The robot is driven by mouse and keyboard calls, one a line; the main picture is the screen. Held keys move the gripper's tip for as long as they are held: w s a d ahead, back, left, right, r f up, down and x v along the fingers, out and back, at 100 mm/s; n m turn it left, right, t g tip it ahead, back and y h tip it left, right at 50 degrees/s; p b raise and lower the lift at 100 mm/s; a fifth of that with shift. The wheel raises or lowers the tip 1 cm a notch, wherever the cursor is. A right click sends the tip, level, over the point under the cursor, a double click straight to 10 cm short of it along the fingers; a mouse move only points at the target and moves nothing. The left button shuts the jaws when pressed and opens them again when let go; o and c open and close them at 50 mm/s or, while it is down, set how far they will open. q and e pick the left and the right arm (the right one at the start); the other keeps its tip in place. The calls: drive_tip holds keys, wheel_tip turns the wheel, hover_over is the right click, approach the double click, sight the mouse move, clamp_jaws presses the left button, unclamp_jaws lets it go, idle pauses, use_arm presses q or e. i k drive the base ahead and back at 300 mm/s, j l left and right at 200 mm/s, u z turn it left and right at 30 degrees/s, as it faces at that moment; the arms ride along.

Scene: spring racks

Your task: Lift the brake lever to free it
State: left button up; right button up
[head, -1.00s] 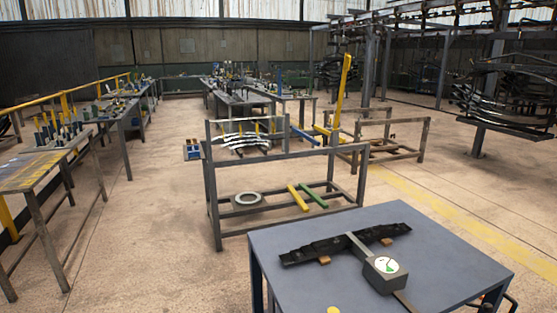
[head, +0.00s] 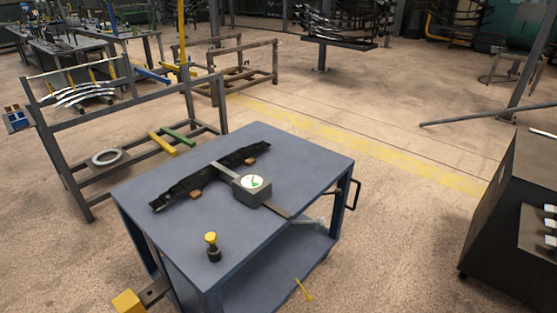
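A blue-grey cart-like table (head: 290,150) stands in the middle of the head view. At its lower left corner, a yellow block (head: 127,301) sits at the end of a dark bracket, partly cut off by the frame's lower edge. A thin yellow bar (head: 303,289) shows low beside the table's lower shelf. I cannot tell which of these, if either, is the brake lever. A yellow-topped knob (head: 211,240) stands upright on the table's near corner. A dark handle (head: 354,193) sticks out at the right end. Neither of my grippers is in view.
A black leaf spring (head: 205,181) and a box with a round dial (head: 252,188) lie on the tabletop. A grey frame rack (head: 138,106) stands behind at left. A dark cabinet (head: 508,225) stands at the right. The floor between table and cabinet is clear.

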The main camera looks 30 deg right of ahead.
sight(309, 298)
drive_tip(key=k+l+z, duration=0.1)
drive_tip(key=l+z, duration=0.65)
drive_tip(key=l, duration=0.15)
